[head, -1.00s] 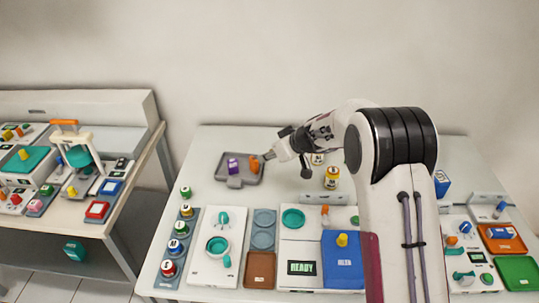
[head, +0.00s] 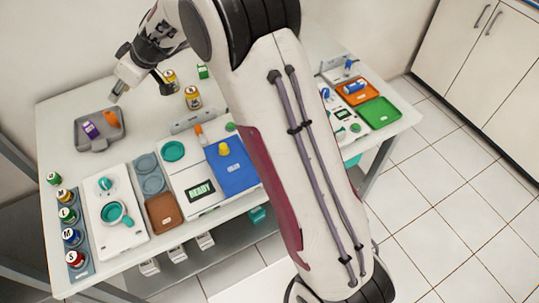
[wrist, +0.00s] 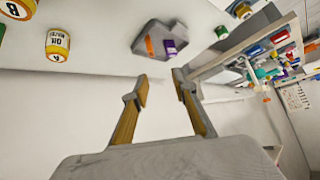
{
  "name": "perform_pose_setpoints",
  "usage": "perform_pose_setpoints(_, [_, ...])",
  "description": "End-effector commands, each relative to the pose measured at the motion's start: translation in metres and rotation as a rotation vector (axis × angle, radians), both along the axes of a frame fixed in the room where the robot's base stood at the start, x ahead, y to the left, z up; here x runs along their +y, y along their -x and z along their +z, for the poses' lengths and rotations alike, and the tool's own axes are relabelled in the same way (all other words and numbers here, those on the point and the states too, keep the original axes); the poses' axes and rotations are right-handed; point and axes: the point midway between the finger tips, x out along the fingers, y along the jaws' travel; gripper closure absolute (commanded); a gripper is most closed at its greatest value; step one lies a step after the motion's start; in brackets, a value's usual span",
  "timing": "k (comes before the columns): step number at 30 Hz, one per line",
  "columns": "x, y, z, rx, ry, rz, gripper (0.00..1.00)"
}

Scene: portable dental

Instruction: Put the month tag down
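A grey tray (head: 98,146) stands at the far left of the table, and it also shows in the wrist view (wrist: 178,31). In it lie an orange piece (head: 111,119) and a purple piece with pale markings (head: 90,129), side by side. Both also show in the wrist view, orange (wrist: 150,46) and purple (wrist: 170,47). Their lettering is too small to tell which is the month tag. My gripper (wrist: 162,84) is open, with nothing between its fingers. In the head view my gripper (head: 117,92) is above the tray's back edge, apart from both pieces.
Yellow jars (head: 192,98) stand right of the tray, one close to my wrist. A row of lettered bottles (head: 70,237) stands at the left front. A white station with a teal cup (head: 114,213) and a blue mat (head: 232,172) fill the front middle.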

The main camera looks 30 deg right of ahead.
Motion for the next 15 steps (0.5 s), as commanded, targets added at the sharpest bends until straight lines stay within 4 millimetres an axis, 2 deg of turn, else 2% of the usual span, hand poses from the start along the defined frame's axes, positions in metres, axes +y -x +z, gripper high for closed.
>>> perform_pose_setpoints(1, [-0.004,0.009,0.011,0.004,-0.001,-0.006,0.73])
perform_pose_setpoints(6, [-0.015,0.04,0.04,0.033,-0.003,-0.033,0.73])
perform_pose_setpoints(15, [-0.039,0.1,0.08,0.085,0.006,-0.094,0.73])
